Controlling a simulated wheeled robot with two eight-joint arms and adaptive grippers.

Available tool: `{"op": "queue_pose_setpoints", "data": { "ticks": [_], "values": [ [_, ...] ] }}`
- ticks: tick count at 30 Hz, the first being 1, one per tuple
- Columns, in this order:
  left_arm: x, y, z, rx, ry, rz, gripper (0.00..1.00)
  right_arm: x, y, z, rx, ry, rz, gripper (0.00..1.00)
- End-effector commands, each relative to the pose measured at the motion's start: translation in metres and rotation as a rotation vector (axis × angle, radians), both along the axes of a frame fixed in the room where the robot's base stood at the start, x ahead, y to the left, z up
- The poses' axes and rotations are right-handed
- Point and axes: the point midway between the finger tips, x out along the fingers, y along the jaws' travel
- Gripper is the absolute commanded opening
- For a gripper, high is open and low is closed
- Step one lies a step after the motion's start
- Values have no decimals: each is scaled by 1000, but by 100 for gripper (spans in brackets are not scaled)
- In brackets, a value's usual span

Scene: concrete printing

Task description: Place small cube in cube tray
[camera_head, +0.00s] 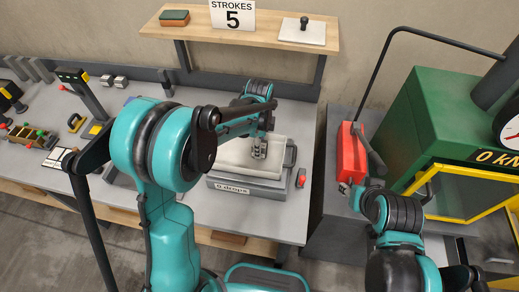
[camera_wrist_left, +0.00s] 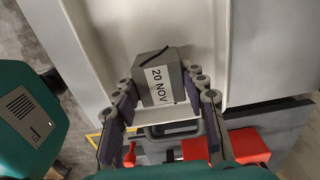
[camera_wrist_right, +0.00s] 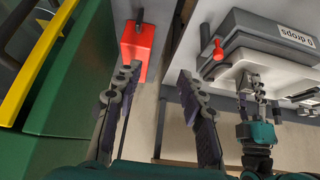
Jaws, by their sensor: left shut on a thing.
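The small cube (camera_wrist_left: 157,78) is grey, with a white "20 NOV" label and a dark line across its top. In the left wrist view it sits between the two fingers of my left gripper (camera_wrist_left: 160,100), which is shut on it. In the head view, my left gripper (camera_head: 259,150) is over a pale tray (camera_head: 232,155) on the grey "0 drops" unit (camera_head: 245,188). The cube is hard to make out there, and I cannot tell whether it touches the tray. My right gripper (camera_wrist_right: 155,95) is open and empty, near a red block (camera_wrist_right: 138,48).
A green machine (camera_head: 440,125) with a yellow-framed door and dial stands at the right. A shelf (camera_head: 270,35) with a "STROKES 5" sign (camera_head: 232,16) is on the wall. Small tools and a sorted box (camera_head: 35,133) lie at the bench's left. My left arm covers the bench's middle.

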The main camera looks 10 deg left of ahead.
Motion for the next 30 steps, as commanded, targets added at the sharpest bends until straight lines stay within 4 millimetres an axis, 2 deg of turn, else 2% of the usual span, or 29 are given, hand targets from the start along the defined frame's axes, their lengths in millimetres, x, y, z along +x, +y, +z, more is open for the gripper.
{"op": "queue_pose_setpoints", "data": {
  "ticks": [1,3,15,16,18,26,30],
  "values": [
    [1,0,-11,0,0,0,3,0,0,-4,0,0,0,40],
    [0,0,-20,0,0,0,3,0,0,-6,0,0,0,40],
    [0,0,-26,0,0,0,3,0,0,-10,0,0,0,40],
    [0,0,-25,0,0,0,50,0,0,-9,0,0,0,40],
    [0,0,-24,0,0,0,63,0,0,-8,0,0,0,40],
    [0,0,-24,0,0,0,63,0,0,-8,0,0,0,40],
    [0,0,-16,0,0,0,63,0,0,-3,0,0,0,40]
  ]
}}
